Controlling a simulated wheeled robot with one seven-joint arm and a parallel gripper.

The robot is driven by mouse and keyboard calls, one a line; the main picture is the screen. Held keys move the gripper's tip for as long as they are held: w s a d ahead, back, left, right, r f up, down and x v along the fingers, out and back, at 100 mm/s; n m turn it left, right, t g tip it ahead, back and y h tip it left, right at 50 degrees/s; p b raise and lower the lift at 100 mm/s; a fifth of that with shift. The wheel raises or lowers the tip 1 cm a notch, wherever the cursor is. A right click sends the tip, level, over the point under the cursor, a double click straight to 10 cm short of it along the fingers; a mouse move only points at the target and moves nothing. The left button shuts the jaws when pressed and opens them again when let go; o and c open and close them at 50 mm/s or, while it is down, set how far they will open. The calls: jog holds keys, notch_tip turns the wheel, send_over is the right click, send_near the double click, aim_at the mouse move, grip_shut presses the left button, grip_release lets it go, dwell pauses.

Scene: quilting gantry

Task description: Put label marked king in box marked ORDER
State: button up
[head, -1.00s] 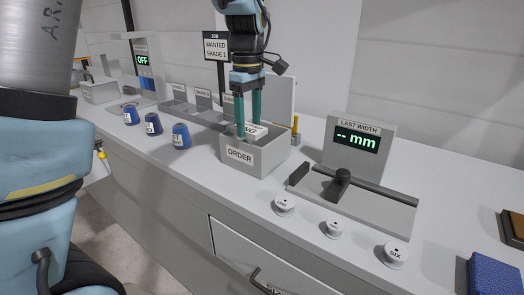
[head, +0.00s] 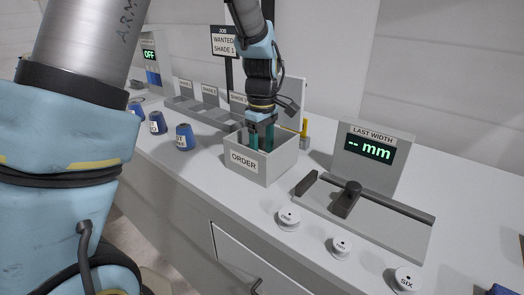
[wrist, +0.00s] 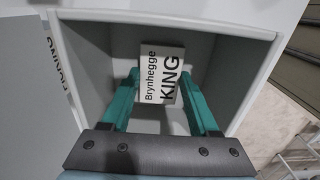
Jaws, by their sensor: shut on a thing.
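The box marked ORDER (head: 279,167) is a grey open-topped box on the counter, with its sign on the front. My gripper (head: 261,140) reaches down into it, its green fingers partly hidden by the front wall. In the wrist view my gripper (wrist: 160,88) is shut on the white label reading "Brynhegge KING" (wrist: 161,76), one finger on each side. The label is within the box walls (wrist: 235,30). I cannot tell whether it touches the box floor. In the head view the label is hidden.
Blue spools (head: 185,137) stand left of the box. A grey gauge with a "-- mm" display (head: 369,149) and a slide (head: 345,198) stands to the right. A yellow-topped post (head: 304,128) stands close behind the box.

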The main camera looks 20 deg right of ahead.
jog(key=shift+f, duration=0.2)
jog(key=shift+f, duration=0.15)
jog(key=o, duration=1.3)
jog(key=shift+o, duration=0.2)
notch_tip(320, 180, up, 12)
jog(key=b, duration=0.1)
jog(key=shift+r, duration=0.2)
